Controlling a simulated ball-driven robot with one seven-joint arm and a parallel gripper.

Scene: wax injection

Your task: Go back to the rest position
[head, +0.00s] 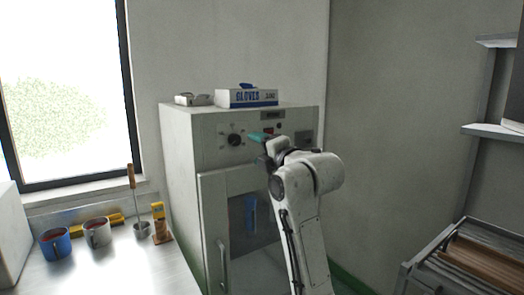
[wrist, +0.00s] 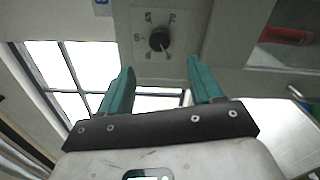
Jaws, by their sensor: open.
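My gripper (head: 262,137) is raised in front of the upper panel of a grey cabinet machine (head: 180,150) in the head view. In the wrist view its two teal fingers (wrist: 158,88) stand wide apart with nothing between them. A black rotary knob (wrist: 159,40) on the panel shows beyond the fingertips; the same knob (head: 235,140) shows left of my gripper in the head view. My arm covers part of the cabinet's front and door.
A gloves box (head: 247,98) lies on the cabinet. A blue cup (head: 55,245), a grey cup (head: 97,233) and a wooden-handled ladle (head: 132,190) are on the bench at left. A rack (head: 425,262) stands at lower right, with shelves (head: 495,131) above.

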